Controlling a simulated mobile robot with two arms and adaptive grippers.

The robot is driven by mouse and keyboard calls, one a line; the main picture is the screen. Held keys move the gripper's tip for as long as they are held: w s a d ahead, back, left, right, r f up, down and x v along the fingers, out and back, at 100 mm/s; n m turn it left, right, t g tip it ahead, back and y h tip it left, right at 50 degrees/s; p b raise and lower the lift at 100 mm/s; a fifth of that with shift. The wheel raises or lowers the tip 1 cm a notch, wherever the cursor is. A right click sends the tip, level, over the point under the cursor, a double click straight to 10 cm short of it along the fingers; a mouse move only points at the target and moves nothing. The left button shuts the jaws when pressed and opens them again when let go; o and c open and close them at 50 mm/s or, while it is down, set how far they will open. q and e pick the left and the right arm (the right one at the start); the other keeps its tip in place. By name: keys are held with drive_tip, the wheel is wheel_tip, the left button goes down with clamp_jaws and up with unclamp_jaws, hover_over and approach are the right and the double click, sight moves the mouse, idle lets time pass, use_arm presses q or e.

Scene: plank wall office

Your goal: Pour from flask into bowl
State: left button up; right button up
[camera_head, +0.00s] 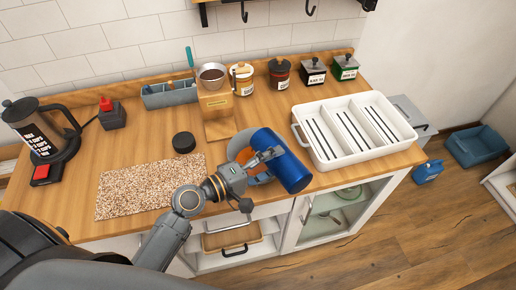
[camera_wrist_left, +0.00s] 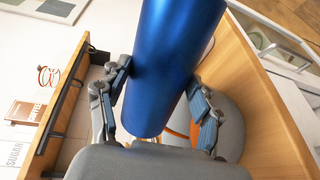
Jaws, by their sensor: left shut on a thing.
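The blue cylindrical flask (camera_head: 288,165) is held tilted near the counter's front edge; its mouth cannot be made out. My left gripper (camera_head: 266,158) is shut on it. In the left wrist view the flask (camera_wrist_left: 170,65) sits between the two fingers (camera_wrist_left: 160,100). The bowl (camera_head: 237,145), grey outside with orange showing within, stands on the counter behind and under the gripper, partly hidden by gripper and flask. It also shows in the left wrist view (camera_wrist_left: 232,125), below the flask. No poured contents are visible. My right gripper is not in view.
A white divided tray (camera_head: 322,160) stands close on the right. A black round lid (camera_head: 183,142) and a speckled mat (camera_head: 140,188) lie to the left. A black press (camera_head: 40,130) stands far left.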

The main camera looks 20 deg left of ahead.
use_arm(q)
drive_tip(key=shift+r, duration=0.25)
